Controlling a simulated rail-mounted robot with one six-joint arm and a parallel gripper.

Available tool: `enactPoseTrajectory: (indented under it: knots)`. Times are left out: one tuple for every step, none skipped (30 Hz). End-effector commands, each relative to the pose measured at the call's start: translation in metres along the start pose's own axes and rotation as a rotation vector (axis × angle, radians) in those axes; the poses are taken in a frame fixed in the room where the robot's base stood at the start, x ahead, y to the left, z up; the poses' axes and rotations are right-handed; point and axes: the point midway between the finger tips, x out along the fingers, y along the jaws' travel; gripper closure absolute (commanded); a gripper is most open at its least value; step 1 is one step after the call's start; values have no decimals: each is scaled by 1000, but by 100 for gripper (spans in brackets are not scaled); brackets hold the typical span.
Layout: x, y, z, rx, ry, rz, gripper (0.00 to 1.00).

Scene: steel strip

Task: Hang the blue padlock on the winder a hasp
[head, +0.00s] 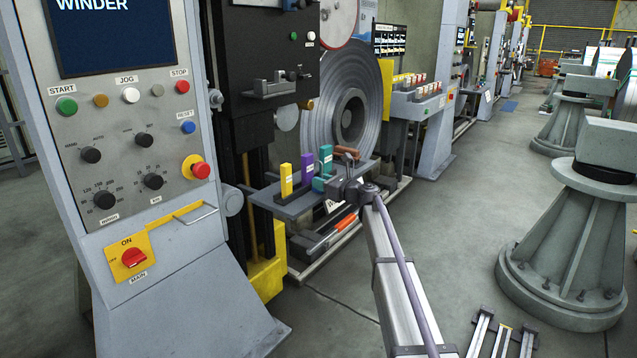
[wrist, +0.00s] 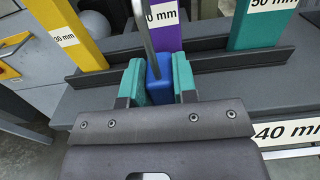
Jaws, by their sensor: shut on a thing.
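The blue padlock (wrist: 158,80) is between the teal fingertips of my gripper (wrist: 158,88) in the wrist view, its grey shackle (wrist: 146,28) pointing up. My gripper is shut on its body. In the head view my gripper (head: 326,185) is over the small grey shelf (head: 300,208), by the coloured blocks, and the padlock cannot be made out there. Whether the padlock touches the shelf is unclear. The winder panel (head: 150,120) stands at the left, with a red main switch (head: 133,258) on a yellow plate. I cannot clearly make out a hasp on it.
Yellow (head: 286,180), purple (head: 307,170) and teal (head: 326,160) upright blocks stand on the shelf close to my gripper. A metal handle (head: 196,213) juts from the panel. A steel coil (head: 345,105) is behind the shelf.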

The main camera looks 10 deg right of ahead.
Motion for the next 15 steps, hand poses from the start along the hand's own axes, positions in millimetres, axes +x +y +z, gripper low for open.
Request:
enactPoseTrajectory:
  knots:
    - [0,0,0,0,0,0,87]
    - [0,0,0,0,0,0,90]
    - [0,0,0,0,0,0,93]
    - [0,0,0,0,0,0,96]
    - [0,0,0,0,0,0,99]
    - [0,0,0,0,0,0,100]
    - [0,0,0,0,0,0,100]
    - [0,0,1,0,0,0,100]
    - [0,0,4,0,0,0,100]
    - [0,0,6,0,0,0,100]
    - [0,0,9,0,0,0,100]
    - [0,0,14,0,0,0,100]
    - [0,0,17,0,0,0,100]
    - [0,0,21,0,0,0,100]
    - [0,0,26,0,0,0,100]
